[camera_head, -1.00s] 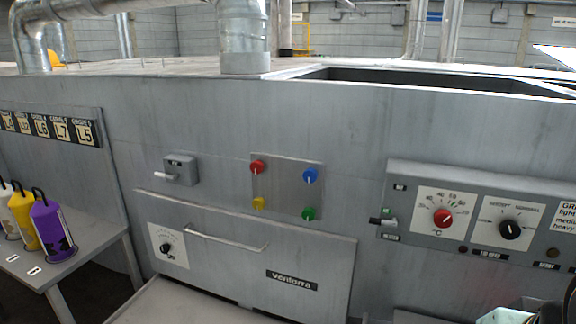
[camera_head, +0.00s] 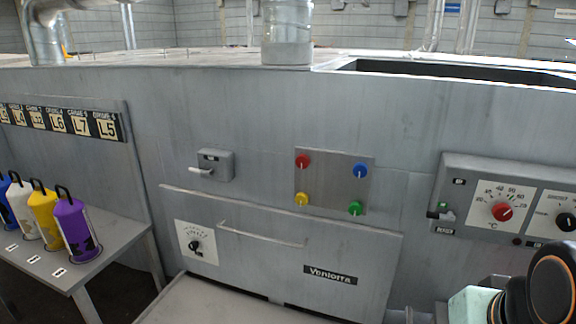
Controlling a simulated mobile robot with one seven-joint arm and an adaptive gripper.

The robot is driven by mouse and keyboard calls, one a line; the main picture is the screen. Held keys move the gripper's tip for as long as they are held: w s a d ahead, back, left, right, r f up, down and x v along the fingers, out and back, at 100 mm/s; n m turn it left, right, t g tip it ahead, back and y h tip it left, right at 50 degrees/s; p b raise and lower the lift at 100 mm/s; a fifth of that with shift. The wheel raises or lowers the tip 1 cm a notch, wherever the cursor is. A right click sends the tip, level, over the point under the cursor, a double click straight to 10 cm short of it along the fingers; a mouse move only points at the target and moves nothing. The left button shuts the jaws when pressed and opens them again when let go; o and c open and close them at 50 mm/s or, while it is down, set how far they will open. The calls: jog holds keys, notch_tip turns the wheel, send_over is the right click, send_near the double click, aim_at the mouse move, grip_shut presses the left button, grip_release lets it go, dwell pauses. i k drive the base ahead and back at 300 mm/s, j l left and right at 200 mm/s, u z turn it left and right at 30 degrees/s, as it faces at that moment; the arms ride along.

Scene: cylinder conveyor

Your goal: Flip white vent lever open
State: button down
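A white lever (camera_head: 201,171) sticks out to the left from a small grey box (camera_head: 217,164) on the machine's front wall, left of the coloured knobs. It lies about level. This is the only white lever I see; I cannot read a label on its box. My arm shows at the lower right corner, with a black and orange joint (camera_head: 552,284) and a pale green part beside it. The fingertips of my gripper are not in view. Nothing touches the lever.
A panel (camera_head: 330,185) holds red, blue, yellow and green knobs. Below is a drawer front (camera_head: 280,240) with a bar handle and dial. A control box (camera_head: 470,225) is at right. Several coloured bottles stand on a side table (camera_head: 100,268) at left. A flat ledge (camera_head: 215,305) juts out in front.

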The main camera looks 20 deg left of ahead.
aim_at(191, 170)
jog(key=j+u, duration=0.25)
jog(key=j, duration=1.35)
